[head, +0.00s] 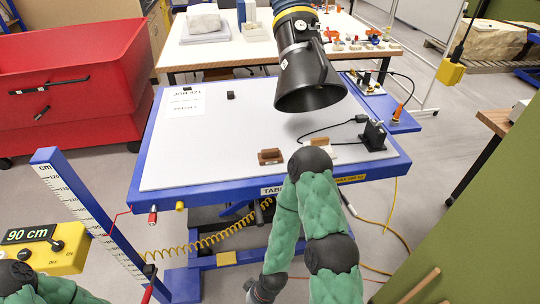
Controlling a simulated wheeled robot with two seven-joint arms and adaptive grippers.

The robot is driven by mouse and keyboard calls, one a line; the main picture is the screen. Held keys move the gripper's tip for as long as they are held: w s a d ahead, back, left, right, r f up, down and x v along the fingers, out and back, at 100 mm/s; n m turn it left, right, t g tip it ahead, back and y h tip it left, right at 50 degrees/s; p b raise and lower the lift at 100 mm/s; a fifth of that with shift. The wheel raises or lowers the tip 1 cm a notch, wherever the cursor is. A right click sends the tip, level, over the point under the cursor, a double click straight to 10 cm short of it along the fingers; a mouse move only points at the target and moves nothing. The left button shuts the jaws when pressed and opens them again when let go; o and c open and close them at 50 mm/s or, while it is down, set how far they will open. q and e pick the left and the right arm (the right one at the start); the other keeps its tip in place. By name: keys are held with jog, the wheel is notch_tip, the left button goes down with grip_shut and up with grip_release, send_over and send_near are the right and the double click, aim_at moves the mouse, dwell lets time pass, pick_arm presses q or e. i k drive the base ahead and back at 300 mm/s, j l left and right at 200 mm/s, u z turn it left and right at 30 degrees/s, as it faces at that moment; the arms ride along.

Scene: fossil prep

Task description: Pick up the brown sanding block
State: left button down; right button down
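A brown block (270,156), with a notched top, lies on the white top of the blue-framed table (190,158), near its front edge. A second brown piece (319,141) with a cream part lies to its right, partly hidden behind my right arm's elbow. I cannot tell for certain which one is the sanding block. My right arm bends at the table's front edge and its far end drops to the bottom of the picture; no fingers show. Only a bit of my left arm shows at the lower left. Neither gripper is seen near the blocks.
A black extraction hose nozzle (308,83) hangs over the table's back right. A small dark block (231,95) and a paper sheet (186,105) lie at the back left. A black device (373,136) with a cable stands at the right. A height post (95,225) rises at left.

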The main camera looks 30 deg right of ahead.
aim_at(267, 156)
jog(key=z, duration=0.95)
jog(key=i+u, duration=0.25)
jog(key=u, duration=0.15)
jog(key=i+l+u, duration=0.15)
jog(key=u, duration=0.3)
jog(key=i+l+u, duration=0.2)
jog(key=u, duration=0.2)
jog(key=i, duration=0.05)
